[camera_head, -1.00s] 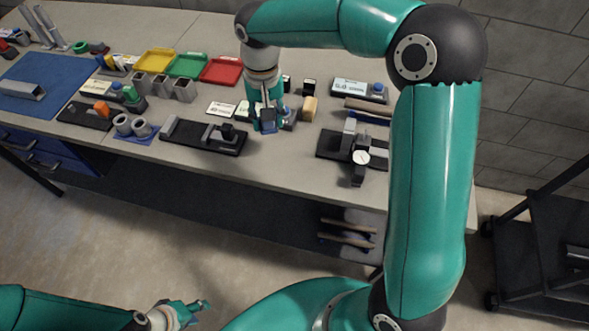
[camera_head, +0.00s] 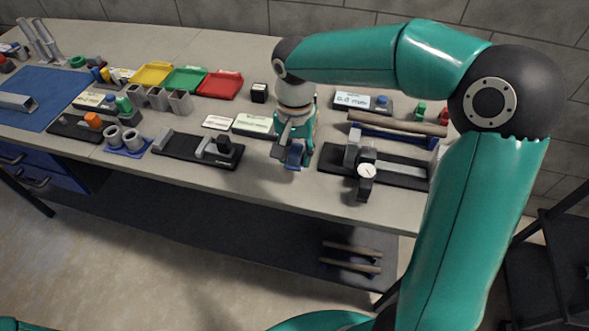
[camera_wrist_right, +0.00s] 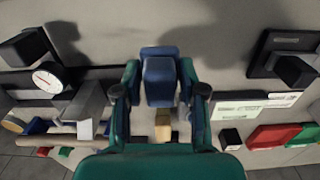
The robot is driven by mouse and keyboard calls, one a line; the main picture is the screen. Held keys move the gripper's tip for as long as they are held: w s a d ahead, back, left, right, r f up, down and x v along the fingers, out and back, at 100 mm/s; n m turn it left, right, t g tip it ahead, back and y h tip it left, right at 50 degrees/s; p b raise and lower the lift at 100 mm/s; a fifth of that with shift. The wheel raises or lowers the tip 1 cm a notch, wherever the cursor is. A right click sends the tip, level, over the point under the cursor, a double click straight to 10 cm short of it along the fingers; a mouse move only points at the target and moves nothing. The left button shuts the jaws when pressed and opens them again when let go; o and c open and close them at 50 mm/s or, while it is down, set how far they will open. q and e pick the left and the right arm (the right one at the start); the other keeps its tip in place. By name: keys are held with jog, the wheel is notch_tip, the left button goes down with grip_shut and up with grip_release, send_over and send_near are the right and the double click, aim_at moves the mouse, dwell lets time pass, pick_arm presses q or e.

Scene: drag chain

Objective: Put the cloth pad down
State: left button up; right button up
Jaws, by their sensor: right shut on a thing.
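The cloth pad (camera_wrist_right: 160,82) is a small blue block in the right wrist view, between the two green fingers of my right gripper (camera_wrist_right: 160,95). In the head view, my right gripper (camera_head: 293,158) points down and is shut on the pad (camera_head: 293,153), near the front part of the bench (camera_head: 270,185). The fingers partly hide the pad there. I cannot tell whether its underside touches the bench. My left gripper is out of view.
A black fixture with a dial gauge (camera_head: 366,171) stands right of the gripper, and another black fixture (camera_head: 190,150) lies left. A green-and-white card (camera_head: 255,124) lies behind. A yellowish block (camera_wrist_right: 162,125) shows in the wrist view. Bare bench surrounds the pad.

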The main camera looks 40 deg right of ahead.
aim_at(295, 178)
jog(key=shift+f, duration=2.8)
jog(key=o, duration=1)
jog(key=shift+f, duration=0.1)
notch_tip(295, 178, up, 12)
jog(key=shift+r, duration=0.15)
